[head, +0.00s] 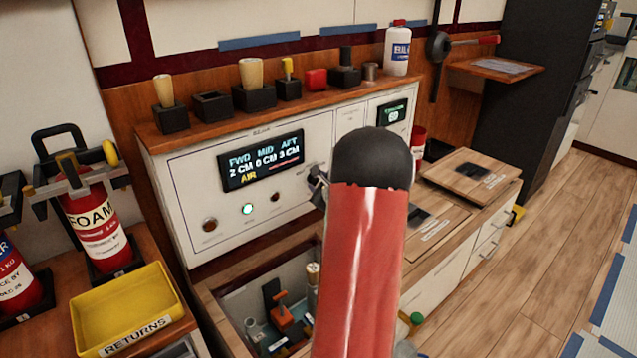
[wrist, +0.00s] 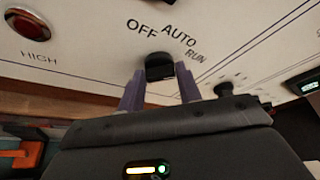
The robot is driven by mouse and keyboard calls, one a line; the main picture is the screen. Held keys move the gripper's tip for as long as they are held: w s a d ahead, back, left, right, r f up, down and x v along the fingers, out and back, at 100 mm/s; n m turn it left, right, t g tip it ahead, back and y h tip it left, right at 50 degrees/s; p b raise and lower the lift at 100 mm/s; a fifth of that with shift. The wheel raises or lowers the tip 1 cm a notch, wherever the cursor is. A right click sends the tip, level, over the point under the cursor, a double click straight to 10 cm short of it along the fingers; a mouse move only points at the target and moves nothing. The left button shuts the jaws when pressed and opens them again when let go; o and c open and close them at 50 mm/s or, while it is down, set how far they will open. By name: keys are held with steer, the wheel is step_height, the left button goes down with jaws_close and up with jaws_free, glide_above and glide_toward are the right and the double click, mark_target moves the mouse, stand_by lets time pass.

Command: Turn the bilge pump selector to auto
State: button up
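The bilge pump selector (wrist: 159,66) is a small black knob on a white panel, below the printed words OFF, AUTO and RUN. Which word it points at is not clear. My gripper (wrist: 160,76) has one purple-grey finger on each side of the knob, and the knob fills the space between the fingertips. The fingers look closed on it. In the head view, my red arm with its black rounded end hides the selector and most of the gripper. The white control panel (head: 180,190) has a display (head: 262,160) reading FWD 2 CM, MID 0 CM, AFT 3 CM and AIR.
A dark red HIGH lamp (wrist: 35,20) is left of the selector. Another small dark knob (wrist: 228,90) is to the right. An open compartment (head: 240,310) with tools lies below the panel. A yellow returns tray (head: 125,300) and a FOAM extinguisher (head: 92,225) stand left.

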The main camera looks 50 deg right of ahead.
steer(key=c, duration=0.4)
steer(key=shift+c, duration=0.2)
steer(key=shift+f+b, duration=0.15)
steer(key=shift+b, duration=0.4)
